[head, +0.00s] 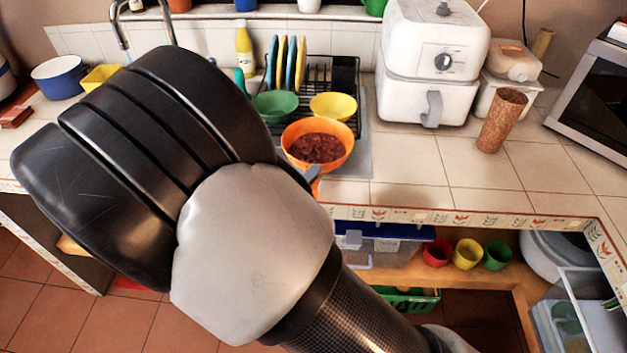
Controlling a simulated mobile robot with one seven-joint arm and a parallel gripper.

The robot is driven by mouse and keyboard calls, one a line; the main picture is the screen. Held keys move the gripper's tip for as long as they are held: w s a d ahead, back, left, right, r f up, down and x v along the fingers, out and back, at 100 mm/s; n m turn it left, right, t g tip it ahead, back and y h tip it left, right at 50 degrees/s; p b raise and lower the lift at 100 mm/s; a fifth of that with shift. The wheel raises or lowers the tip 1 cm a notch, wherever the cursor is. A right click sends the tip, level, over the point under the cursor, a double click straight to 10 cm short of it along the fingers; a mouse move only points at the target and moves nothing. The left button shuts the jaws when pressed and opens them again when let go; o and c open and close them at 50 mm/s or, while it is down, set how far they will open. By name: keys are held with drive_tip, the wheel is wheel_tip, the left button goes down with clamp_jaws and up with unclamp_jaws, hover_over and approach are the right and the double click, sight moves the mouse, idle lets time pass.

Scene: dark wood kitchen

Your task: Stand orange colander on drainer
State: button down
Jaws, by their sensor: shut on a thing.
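The orange colander (343,158) is a round bowl shape with a dark red-brown inside, its opening facing up toward the camera. It shows at the front edge of the black wire drainer (317,76); I cannot tell whether it touches the drainer. My gripper (312,174) shows only as a small grey tip at the colander's near side, with a bit of orange just below it. It is shut on the colander. My own arm hides the rest of the gripper and the grip.
The drainer holds upright blue and yellow plates (290,62), a green bowl (275,106) and a yellow bowl (333,106). A yellow bottle (244,50) stands behind left. A white air fryer (430,65) and a brown cylinder (502,120) stand right. The right front counter is clear.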

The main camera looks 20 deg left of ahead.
drive_tip(key=shift+f, duration=1)
drive_tip(key=shift+f, duration=0.2)
drive_tip(key=c, duration=1.8)
unclamp_jaws()
drive_tip(key=v, duration=1.2)
drive_tip(key=shift+r+p, duration=0.1)
drive_tip(key=shift+p, duration=0.25)
